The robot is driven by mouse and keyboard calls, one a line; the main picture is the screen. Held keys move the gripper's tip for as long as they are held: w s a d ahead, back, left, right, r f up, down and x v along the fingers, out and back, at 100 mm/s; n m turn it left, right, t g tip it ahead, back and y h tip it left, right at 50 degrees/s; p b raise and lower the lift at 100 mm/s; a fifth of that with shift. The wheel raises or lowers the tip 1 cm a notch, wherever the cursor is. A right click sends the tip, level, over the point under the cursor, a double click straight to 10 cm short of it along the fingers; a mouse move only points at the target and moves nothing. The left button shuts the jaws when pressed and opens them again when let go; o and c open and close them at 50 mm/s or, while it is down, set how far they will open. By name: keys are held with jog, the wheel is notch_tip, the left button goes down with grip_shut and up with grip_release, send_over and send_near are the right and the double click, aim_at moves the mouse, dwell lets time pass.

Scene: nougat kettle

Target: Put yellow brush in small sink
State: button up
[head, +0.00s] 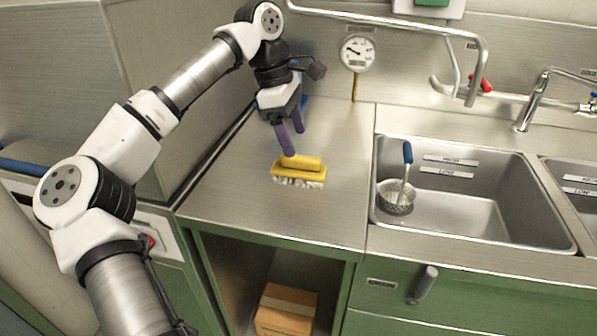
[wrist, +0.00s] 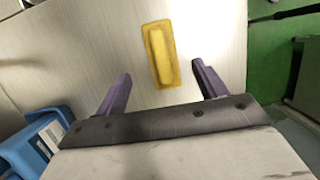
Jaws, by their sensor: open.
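The yellow brush (head: 299,169) lies on the steel counter with its handle up and pale bristles down. In the wrist view the brush (wrist: 160,54) sits ahead of the fingers, roughly between their lines. My gripper (head: 292,143) is open and empty, with purple fingers, just behind and above the brush in the head view. The gripper's two fingers (wrist: 162,82) are wide apart in the wrist view. Two sinks show at the right: a larger-looking basin (head: 480,215) beside the counter, and another basin (head: 579,180) cut off by the picture edge.
A strainer (head: 395,197) with a blue-handled tool stands in the near sink. A bent pipe (head: 400,20) and a tap (head: 533,100) rise behind the sinks. A blue container (wrist: 35,145) shows in the wrist view. The counter (head: 335,215) around the brush is clear.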

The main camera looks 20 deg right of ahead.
aim_at(298, 156)
jog(key=x, duration=0.4)
jog(key=p+x, duration=0.1)
jog(key=x, duration=0.3)
jog(key=shift+a+f, duration=0.2)
jog(key=shift+f, duration=0.05)
jog(key=c, duration=1.2)
jog(key=shift+r, duration=0.1)
